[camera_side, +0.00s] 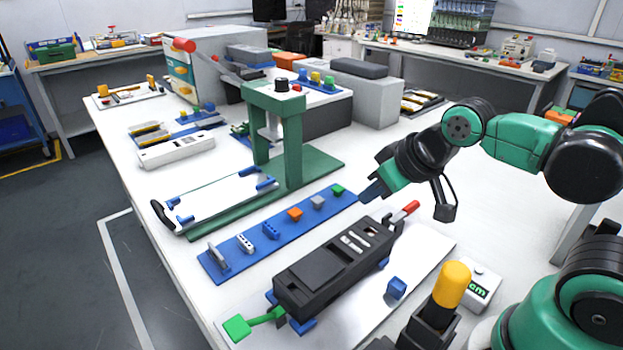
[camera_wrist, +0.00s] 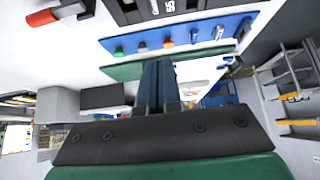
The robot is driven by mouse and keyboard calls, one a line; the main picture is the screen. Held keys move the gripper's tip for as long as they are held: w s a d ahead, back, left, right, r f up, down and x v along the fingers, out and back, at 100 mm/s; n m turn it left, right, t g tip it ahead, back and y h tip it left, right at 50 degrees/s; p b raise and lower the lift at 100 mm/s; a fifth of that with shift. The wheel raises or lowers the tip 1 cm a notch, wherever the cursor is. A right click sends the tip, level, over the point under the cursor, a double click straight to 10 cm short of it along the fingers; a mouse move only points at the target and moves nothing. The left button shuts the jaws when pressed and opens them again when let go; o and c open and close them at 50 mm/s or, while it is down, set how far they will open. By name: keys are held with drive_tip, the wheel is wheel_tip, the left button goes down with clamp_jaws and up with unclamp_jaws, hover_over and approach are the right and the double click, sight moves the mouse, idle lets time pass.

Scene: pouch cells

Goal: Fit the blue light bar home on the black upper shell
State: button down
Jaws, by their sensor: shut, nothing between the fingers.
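The black upper shell (camera_side: 318,277) lies on the white plate, its long side running from lower left to upper right. Its slotted end shows at the top of the wrist view (camera_wrist: 128,12). A small blue part with dark holes, which looks like the blue light bar (camera_side: 271,231), sits on the blue strip between a white and an orange part. It also shows in the wrist view (camera_wrist: 194,36). My gripper (camera_side: 368,193) is shut and empty, above the table beyond the shell's slotted end and near the strip's green end. It is apart from both. Its fingers show in the wrist view (camera_wrist: 157,66).
The blue strip (camera_side: 282,236) carries several small parts in a row. A green press (camera_side: 290,140) stands behind it. A blue block (camera_side: 397,288) and a yellow-topped post (camera_side: 453,284) stand at front right.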

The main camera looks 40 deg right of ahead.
idle(0.3)
drive_tip(key=shift+c, duration=0.4)
unclamp_jaws()
